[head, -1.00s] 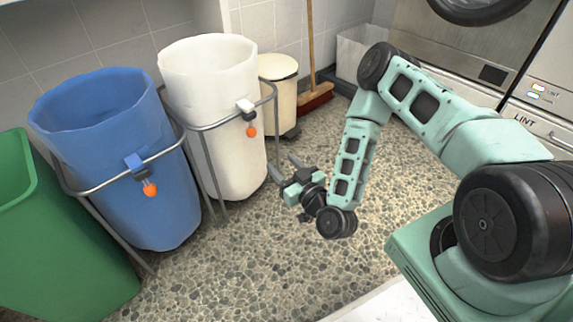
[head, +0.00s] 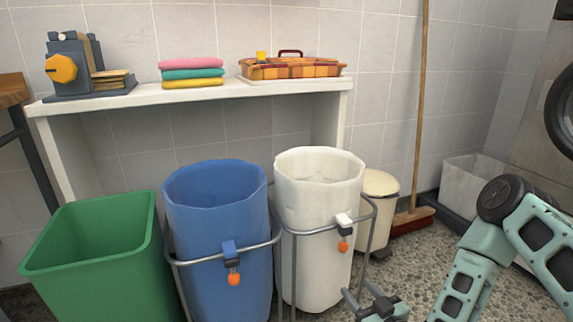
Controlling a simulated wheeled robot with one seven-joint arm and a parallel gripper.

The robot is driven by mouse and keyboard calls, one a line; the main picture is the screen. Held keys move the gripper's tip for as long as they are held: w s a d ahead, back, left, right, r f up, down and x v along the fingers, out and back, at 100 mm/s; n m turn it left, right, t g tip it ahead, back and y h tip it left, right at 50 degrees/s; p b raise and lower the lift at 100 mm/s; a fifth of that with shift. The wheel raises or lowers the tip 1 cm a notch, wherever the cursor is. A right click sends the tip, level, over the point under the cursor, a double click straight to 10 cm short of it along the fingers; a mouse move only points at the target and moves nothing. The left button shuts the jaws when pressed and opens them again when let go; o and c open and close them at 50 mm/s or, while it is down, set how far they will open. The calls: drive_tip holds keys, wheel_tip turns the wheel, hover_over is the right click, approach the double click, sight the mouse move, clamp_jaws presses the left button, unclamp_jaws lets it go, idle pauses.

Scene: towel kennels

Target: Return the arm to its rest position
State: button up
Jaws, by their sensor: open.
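My gripper (head: 366,303) shows at the bottom edge of the head view, low in front of the white bag bin. Its fingers are spread apart with nothing between them. My arm is bent, with its elbow at the right edge and the forearm running down to the wrist. The lower part of the wrist is cut off by the frame.
A green bin (head: 95,260), a blue bag bin (head: 218,205) and a white bag bin (head: 318,190) stand in a row. Behind them a white shelf (head: 200,97) holds folded towels (head: 191,73). A cream pedal bin (head: 378,200) and a broom (head: 420,110) stand right.

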drive_tip(key=s+a+r+n+g+y, duration=0.1)
drive_tip(key=s+a+r+n+g, duration=0.3)
drive_tip(key=a+r+n+g, duration=0.45)
drive_tip(key=s+d+r+m+g+h, duration=0.1)
drive_tip(key=s+r+m+g+h, duration=0.2)
drive_tip(key=s+r, duration=0.6)
drive_tip(key=s+d+r+m+g+h, duration=0.1)
drive_tip(key=s+r+m+g+h, duration=0.3)
drive_tip(key=s, duration=0.9)
wheel_tip(320, 180, up, 39)
drive_tip(key=n+y+p, duration=0.1)
drive_tip(key=n+p, duration=0.1)
drive_tip(key=p, duration=3.6)
drive_tip(key=shift+w+d+g, duration=0.15)
drive_tip(key=shift+w+g, duration=0.05)
drive_tip(key=shift+g, duration=0.15)
